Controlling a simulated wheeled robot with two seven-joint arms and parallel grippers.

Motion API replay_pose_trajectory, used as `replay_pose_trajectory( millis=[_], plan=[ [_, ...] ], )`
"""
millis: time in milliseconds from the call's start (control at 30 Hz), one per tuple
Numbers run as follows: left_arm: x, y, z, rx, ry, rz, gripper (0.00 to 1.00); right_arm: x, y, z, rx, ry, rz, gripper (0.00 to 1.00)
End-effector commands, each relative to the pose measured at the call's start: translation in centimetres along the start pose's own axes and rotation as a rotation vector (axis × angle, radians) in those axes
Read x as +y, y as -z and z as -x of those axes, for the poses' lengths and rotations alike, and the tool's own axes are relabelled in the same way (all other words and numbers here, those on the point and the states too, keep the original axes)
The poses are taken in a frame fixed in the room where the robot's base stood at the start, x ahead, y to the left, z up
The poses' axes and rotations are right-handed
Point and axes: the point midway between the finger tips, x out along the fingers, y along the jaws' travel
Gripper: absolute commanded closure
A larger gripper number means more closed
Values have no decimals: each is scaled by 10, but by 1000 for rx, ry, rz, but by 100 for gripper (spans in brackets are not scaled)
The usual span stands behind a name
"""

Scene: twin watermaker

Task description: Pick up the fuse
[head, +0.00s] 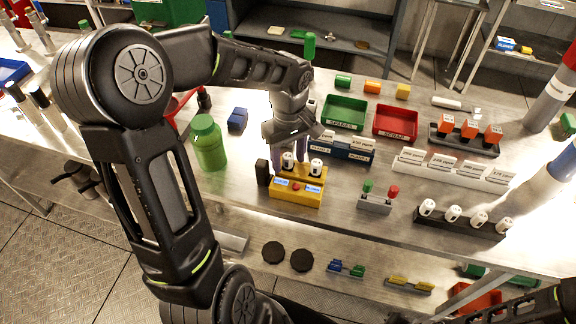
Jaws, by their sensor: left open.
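No part carries a readable fuse label, so I cannot tell for certain which thing is the fuse. My left gripper (290,158) points down over a yellow box (296,194) with a red button and small displays. Its fingers are open, just above and behind two white cylindrical pieces, a left one (287,162) and a right one (316,168), standing on the box. I cannot tell whether the fingers touch either one. Several similar white pieces (453,214) stand in a dark rack (490,230) at the right. My right gripper is out of view.
A green bottle (209,143) and a black block (262,172) stand left of the box. A green tray (345,112) and a red tray (396,122) lie behind. A grey stand (375,204) with green and red knobs is at the right. Bare bench lies between them.

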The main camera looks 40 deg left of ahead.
Motion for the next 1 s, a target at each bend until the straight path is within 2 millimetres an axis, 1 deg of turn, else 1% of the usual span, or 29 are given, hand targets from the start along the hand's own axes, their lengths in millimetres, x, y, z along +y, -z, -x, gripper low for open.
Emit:
replay_pose_trajectory(
  millis=[267,367,867,900,1000],
  plan=[
    [0,0,0,0,0,0,51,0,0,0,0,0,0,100],
    [0,0,0,0,0,0,57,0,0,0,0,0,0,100],
    [0,0,0,0,0,0,98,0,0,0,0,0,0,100],
    [0,0,0,0,0,0,100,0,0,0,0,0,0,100],
    [0,0,0,0,0,0,100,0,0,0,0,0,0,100]
  ],
)
